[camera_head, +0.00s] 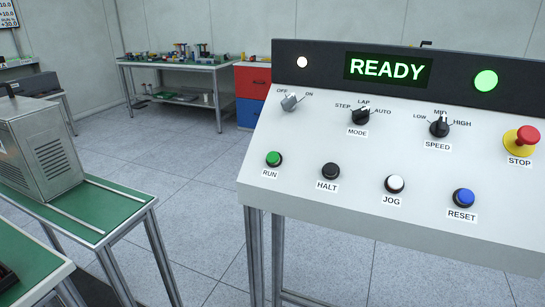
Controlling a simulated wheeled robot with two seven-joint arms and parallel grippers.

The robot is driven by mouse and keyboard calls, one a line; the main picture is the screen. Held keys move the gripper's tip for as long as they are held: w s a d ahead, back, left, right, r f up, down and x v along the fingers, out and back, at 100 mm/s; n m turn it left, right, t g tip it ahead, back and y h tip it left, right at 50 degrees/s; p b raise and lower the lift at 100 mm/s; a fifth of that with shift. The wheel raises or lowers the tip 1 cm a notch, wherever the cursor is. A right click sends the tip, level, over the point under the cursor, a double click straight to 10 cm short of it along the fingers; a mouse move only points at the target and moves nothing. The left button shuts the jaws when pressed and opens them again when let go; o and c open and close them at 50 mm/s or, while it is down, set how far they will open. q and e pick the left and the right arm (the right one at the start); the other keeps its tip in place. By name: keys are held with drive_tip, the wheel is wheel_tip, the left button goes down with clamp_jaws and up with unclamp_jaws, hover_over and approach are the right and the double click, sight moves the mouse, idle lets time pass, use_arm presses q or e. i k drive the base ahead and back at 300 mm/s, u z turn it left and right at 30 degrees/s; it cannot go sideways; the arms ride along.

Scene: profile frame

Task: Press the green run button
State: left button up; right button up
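The green run button (273,158) sits at the left of the lower row on the sloped control panel (318,135), above a label reading RUN. It stands out of its black collar, and nothing covers it. The display (387,68) above the panel reads READY in green letters. Neither of my grippers shows in the head view.
Beside the run button are black HALT (330,171), white JOG (394,183) and blue RESET (463,197) buttons. A red STOP knob (527,134) is at right. Rotary knobs line the upper row. A green-topped table (105,208) with a grey metal box (45,148) stands at left.

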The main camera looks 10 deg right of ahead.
sight(274, 158)
drive_tip(key=u, duration=1.4)
drive_tip(key=i, duration=0.5)
drive_tip(key=z, duration=2.4)
drive_tip(key=i, duration=0.35)
drive_tip(key=z, duration=0.05)
